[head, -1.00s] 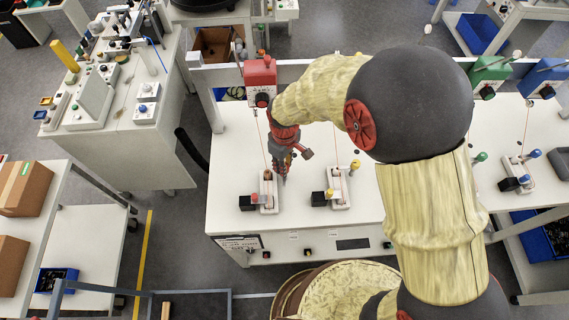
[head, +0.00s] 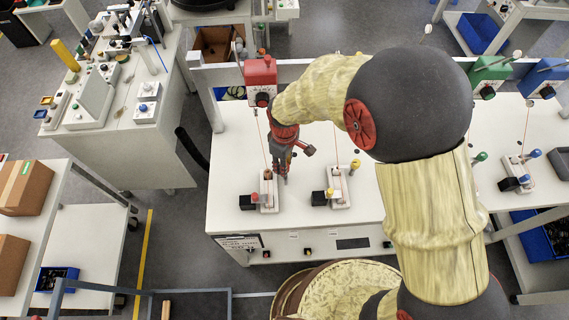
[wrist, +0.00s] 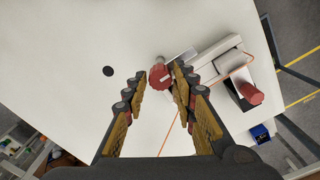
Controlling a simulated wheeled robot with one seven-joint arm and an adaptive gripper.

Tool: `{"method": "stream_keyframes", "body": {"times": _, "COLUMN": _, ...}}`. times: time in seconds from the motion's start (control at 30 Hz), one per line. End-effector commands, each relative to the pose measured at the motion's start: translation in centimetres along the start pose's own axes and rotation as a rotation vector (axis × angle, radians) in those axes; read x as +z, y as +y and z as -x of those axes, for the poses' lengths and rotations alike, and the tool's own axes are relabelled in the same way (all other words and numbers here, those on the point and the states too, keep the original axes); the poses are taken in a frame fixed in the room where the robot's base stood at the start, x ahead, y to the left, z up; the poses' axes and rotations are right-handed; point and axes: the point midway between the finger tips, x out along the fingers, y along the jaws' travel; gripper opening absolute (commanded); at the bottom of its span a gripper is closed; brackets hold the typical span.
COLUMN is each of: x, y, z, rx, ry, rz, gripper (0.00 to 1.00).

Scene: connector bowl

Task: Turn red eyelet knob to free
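The red eyelet knob (wrist: 160,75) appears as a dark red, round, ridged knob in the wrist view, with an orange cord running near it. It lies between the tips of my gripper (wrist: 159,80), nearer the right finger. The fingers are apart, and I cannot tell whether the right one touches the knob. In the head view my gripper (head: 283,177) points down just right of the small white fixture (head: 269,205) on the table; the knob is hard to make out there.
A yellow-knobbed fixture (head: 340,190) stands close to my gripper's right. A red box (head: 260,72) hangs on the rail above.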

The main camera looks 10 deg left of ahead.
Motion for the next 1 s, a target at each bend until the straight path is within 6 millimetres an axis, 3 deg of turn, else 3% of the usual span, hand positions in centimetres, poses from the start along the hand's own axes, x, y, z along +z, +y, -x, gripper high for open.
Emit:
{"method": "stream_keyframes", "body": {"times": 0.2, "x": 0.0, "y": 0.0, "z": 0.0, "rx": -0.001, "ry": -0.001, "rz": -0.001, "gripper": 0.40}}
{"method": "stream_keyframes", "body": {"times": 0.57, "x": 0.0, "y": 0.0, "z": 0.5, "rx": 0.000, "ry": 0.000, "rz": -0.001, "gripper": 0.40}}
{"method": "stream_keyframes", "body": {"times": 1.0, "x": -0.1, "y": 0.1, "z": 8.5, "rx": 0.001, "ry": 0.002, "rz": -0.001, "gripper": 0.40}}
